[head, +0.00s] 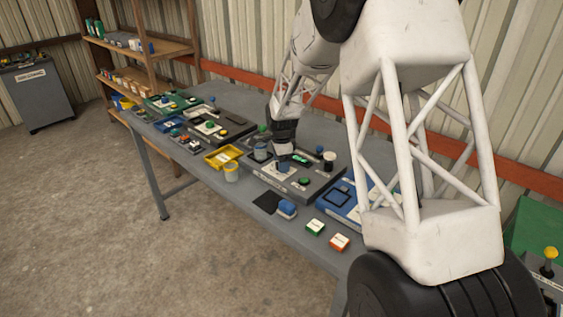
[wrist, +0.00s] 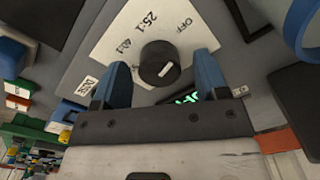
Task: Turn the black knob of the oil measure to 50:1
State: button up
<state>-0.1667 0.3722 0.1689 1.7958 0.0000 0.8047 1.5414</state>
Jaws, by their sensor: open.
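The black knob (wrist: 160,63) sits on a white dial plate (wrist: 125,45) in the wrist view. A short pale mark shows on its top; I cannot tell which label it lines up with. The plate reads "OFF", "25:1" and what looks like "40:1"; I cannot make out 50:1. My gripper (wrist: 161,72) is open, its two blue fingers on either side of the knob's near part, with no clear contact visible. In the head view my gripper (head: 284,163) is over the dark grey panel (head: 262,176), and I cannot make out the knob there.
A green lit display (wrist: 186,100) is partly hidden behind my gripper. Green (head: 315,227) and orange (head: 339,242) blocks lie near the table's front edge.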

jog(key=c, duration=0.9)
